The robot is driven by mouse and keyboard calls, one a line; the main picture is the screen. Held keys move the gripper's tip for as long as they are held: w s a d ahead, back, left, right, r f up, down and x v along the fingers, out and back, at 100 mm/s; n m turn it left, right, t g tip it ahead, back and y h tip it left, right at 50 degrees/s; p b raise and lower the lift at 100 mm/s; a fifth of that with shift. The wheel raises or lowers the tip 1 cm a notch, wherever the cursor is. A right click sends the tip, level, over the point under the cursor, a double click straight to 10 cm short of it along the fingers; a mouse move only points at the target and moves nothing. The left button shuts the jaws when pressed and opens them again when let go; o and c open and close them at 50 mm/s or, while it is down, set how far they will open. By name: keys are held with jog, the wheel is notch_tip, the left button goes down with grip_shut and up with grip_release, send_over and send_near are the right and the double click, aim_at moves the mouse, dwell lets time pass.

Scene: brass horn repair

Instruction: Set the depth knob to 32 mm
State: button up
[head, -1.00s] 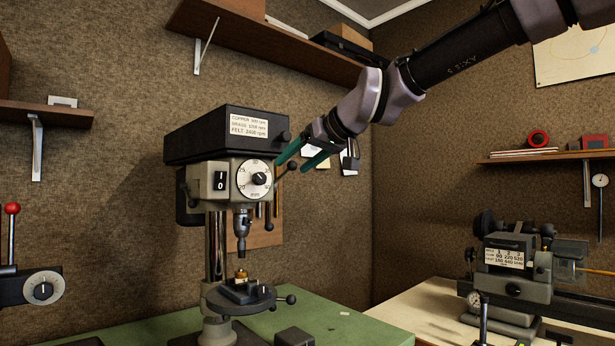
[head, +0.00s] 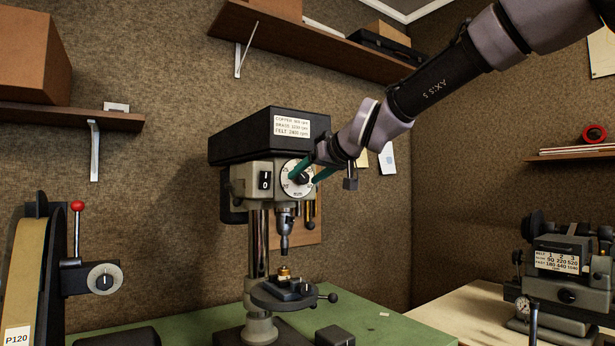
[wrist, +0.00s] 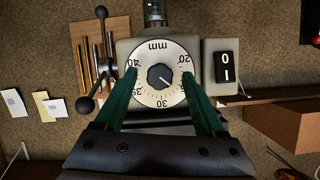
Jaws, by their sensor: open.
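The depth knob (wrist: 160,76) is a small black knob at the middle of a round white dial (wrist: 151,52) marked 20 to 40 mm. The wrist view shows it upside down. Its pale pointer mark slants to the lower right, toward about 25; the exact reading is too small to tell. The knob also shows in the head view (head: 303,178), on the front of the drill press (head: 262,140). My gripper (wrist: 160,74) is open, its green fingers on either side of the knob with gaps between. In the head view my gripper (head: 307,174) overlaps the dial's edge.
A black 0/I switch (wrist: 225,67) sits beside the dial. A handle with ball-ended levers (wrist: 86,104) is on the dial's other side. Below the head are the chuck (head: 284,238) and work table (head: 262,298). A shelf (head: 300,45) hangs above.

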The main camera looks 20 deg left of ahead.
jog(key=shift+w+a, duration=0.1)
jog(key=shift+a, duration=0.05)
grip_shut()
jog(key=shift+w+m, duration=0.1)
jog(key=shift+m, duration=0.3)
jog(key=shift+d+f+m+g+y, duration=0.1)
jog(key=shift+d+m+g+y, duration=0.1)
jog(key=shift+m+g+y, duration=0.4)
jog(key=m+g+y, duration=0.1)
jog(key=m, duration=0.2)
jog(key=shift+w, duration=0.15)
jog(key=m+y, duration=0.2)
jog(key=m, duration=0.1)
jog(key=m+g+y, duration=0.1)
jog(key=m, duration=0.1)
jog(key=shift+f, duration=0.25)
jog(key=shift+m, duration=0.3)
